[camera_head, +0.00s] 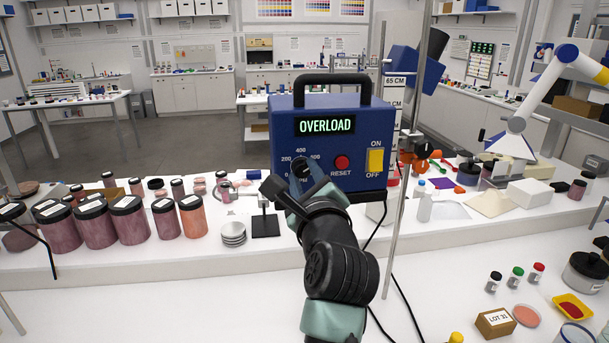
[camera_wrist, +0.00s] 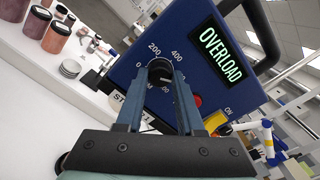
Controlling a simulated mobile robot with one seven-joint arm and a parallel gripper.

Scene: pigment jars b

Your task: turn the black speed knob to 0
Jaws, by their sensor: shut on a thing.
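The black speed knob (camera_head: 303,167) is on the front of a blue control box (camera_head: 350,106), at the lower left of its panel, inside a printed scale. In the wrist view the knob (camera_wrist: 159,72) sits between the tips of both fingers. My gripper (camera_wrist: 161,80) is shut on the knob, one finger on each side. In the head view my gripper (camera_head: 308,178) reaches up to the panel and partly covers the knob and scale. I cannot tell where the knob points.
The box's display (camera_head: 325,125) reads OVERLOAD. A red reset button (camera_head: 342,162) and a yellow ON/OFF switch (camera_head: 375,160) are right of the knob. A metal pole (camera_head: 404,200) stands right of the box. Pigment jars (camera_head: 128,220) stand on the bench at left.

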